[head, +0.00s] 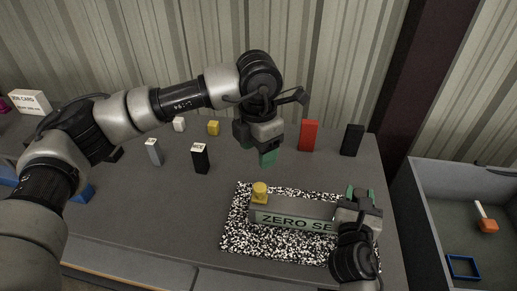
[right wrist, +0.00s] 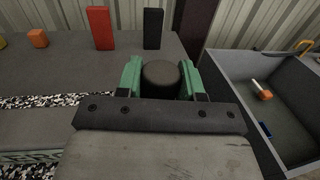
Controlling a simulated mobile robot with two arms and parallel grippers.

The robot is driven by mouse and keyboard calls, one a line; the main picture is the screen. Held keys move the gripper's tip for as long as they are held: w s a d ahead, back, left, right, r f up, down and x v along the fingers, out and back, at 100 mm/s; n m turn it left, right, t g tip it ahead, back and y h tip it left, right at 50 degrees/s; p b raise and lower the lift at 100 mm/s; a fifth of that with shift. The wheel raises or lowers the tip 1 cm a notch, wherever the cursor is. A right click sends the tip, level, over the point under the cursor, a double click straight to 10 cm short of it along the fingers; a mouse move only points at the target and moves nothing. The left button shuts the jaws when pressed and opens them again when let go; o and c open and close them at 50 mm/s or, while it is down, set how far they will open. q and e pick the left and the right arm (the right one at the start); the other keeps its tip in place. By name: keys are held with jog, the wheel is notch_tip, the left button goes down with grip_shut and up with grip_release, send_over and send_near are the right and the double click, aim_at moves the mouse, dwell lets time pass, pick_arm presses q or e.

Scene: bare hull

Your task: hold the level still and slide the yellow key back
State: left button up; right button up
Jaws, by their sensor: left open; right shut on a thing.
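The level (head: 290,222) is a long grey bar with a green lettered front, lying on a black-and-white speckled mat (head: 232,232). The yellow key (head: 260,190) is a short round yellow piece standing on top near the level's left end. My right gripper (head: 360,196) is at the level's right end. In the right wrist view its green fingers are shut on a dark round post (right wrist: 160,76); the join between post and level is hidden. My left gripper (head: 267,152) is open, above the table behind the level, apart from the key.
A red block (head: 308,135) and a black block (head: 351,140) stand behind the level. A labelled black block (head: 200,158), a grey block (head: 153,152) and a yellow cube (head: 213,128) stand to the left. A grey bin (head: 435,210) is at the right.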

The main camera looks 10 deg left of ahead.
jog(key=o, duration=1.1)
jog(key=shift+s, duration=0.1)
